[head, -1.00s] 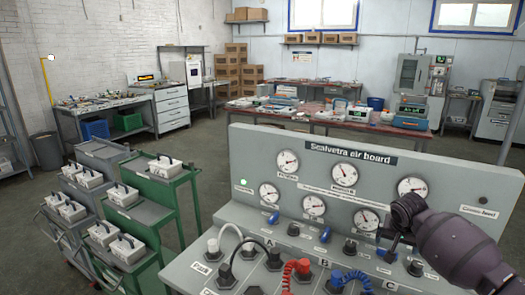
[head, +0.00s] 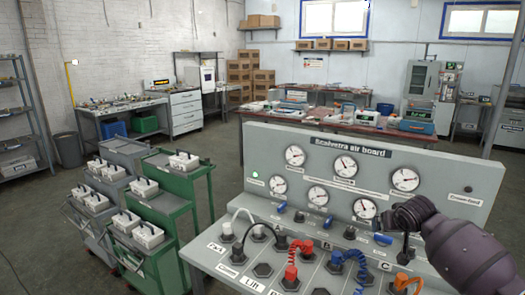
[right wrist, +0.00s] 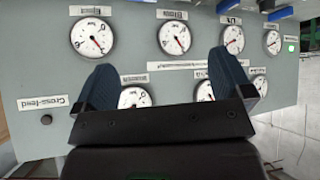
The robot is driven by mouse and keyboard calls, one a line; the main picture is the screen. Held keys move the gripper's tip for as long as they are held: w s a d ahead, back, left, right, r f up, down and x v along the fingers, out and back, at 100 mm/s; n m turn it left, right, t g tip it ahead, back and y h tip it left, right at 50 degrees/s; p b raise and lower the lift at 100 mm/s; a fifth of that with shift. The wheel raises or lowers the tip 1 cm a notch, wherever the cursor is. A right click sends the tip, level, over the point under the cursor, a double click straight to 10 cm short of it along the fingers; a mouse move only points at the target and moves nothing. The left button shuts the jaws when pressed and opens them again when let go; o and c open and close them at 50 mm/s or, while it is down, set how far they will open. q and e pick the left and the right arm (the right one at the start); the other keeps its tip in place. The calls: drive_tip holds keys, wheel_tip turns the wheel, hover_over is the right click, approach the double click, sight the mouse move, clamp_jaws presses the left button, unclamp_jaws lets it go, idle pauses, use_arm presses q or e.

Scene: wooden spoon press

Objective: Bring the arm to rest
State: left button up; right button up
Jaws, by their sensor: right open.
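My right arm (head: 465,245) comes in from the lower right in the head view, with its wrist end in front of the right side of the grey air board (head: 262,140). In the right wrist view my right gripper (right wrist: 168,78) shows two blue fingers spread wide with nothing between them. The board's face with its round gauges (right wrist: 174,38) shows upside down beyond the fingers. I cannot tell the gap between fingers and board. My left gripper is out of view.
The board's sloping panel carries a red coiled hose (head: 291,262), a blue coiled hose (head: 350,258) and an orange fitting (head: 402,282). A green cart (head: 190,195) with grey boxes stands to the left. A red-topped bench (head: 325,124) is behind. Open floor lies between them.

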drive_tip(key=s+a+f+n+t+y, duration=0.2)
drive_tip(key=s+a+f+n+t, duration=0.1)
drive_tip(key=s+a, duration=0.25)
drive_tip(key=s+a+f+n+t+y, duration=0.2)
drive_tip(key=s+a+n+t, duration=0.1)
drive_tip(key=s+a, duration=0.3)
drive_tip(key=s+f+m+g+h, duration=0.1)
drive_tip(key=s+f, duration=0.4)
drive_tip(key=s, duration=0.4)
drive_tip(key=s+f+m+g, duration=0.1)
drive_tip(key=s+f, duration=0.5)
drive_tip(key=s, duration=0.4)
drive_tip(key=s+d+f+m+g+h, duration=0.1)
drive_tip(key=s+f, duration=0.4)
drive_tip(key=s, duration=0.5)
drive_tip(key=shift+f+m+h, duration=0.3)
drive_tip(key=shift+f+m, duration=0.1)
